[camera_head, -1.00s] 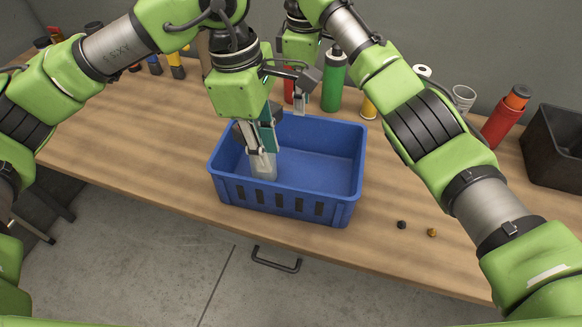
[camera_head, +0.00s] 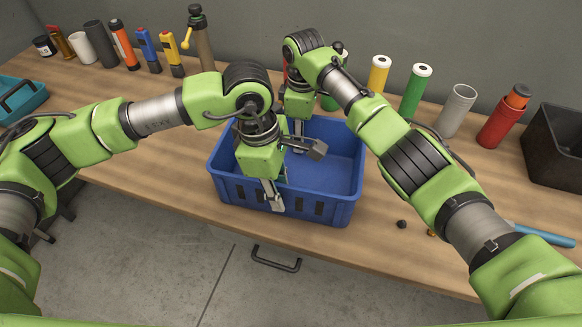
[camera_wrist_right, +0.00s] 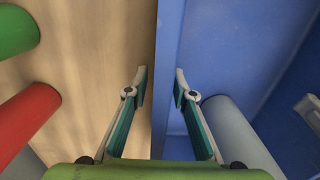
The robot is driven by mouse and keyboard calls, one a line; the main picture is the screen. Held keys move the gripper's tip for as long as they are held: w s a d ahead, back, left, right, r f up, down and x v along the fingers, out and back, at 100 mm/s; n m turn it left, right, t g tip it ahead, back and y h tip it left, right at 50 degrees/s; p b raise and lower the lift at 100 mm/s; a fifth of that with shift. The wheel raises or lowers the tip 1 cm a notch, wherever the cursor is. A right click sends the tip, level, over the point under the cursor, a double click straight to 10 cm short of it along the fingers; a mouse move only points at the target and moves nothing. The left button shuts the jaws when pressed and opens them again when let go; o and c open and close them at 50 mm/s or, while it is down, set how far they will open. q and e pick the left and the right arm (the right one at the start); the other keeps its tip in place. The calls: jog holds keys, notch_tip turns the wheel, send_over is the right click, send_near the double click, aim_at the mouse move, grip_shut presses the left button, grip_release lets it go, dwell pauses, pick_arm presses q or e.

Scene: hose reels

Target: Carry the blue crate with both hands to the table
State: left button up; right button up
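The blue crate (camera_head: 340,207) stands upright on a wooden bench, its slotted wall towards me. My left gripper (camera_head: 274,197) is at the crate's near wall, with one finger in front of it. The other finger is hidden, so its opening is unclear. My right gripper (camera_head: 298,138) is at the far wall, partly behind my left wrist. In the right wrist view my right gripper (camera_wrist_right: 160,85) is open, its fingers on either side of the crate wall (camera_wrist_right: 168,45), a gap showing. A grey cylinder (camera_wrist_right: 238,130) is inside the crate.
The crate rests on the wooden bench (camera_head: 130,170). Bottles and tubes line the back, including a green bottle (camera_head: 414,92) and a red one (camera_head: 500,125). A black bin (camera_head: 555,150) stands far right, a teal toolbox (camera_head: 22,98) far left. A blue rod (camera_head: 545,236) lies right.

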pick_arm(q)
grip_shut()
pick_arm(e)
grip_shut()
pick_arm(q)
jog(key=shift+w+r, duration=0.1)
jog(key=shift+r, duration=0.05)
pick_arm(e)
jog(key=shift+w+r, duration=0.1)
jog(key=shift+r, duration=0.05)
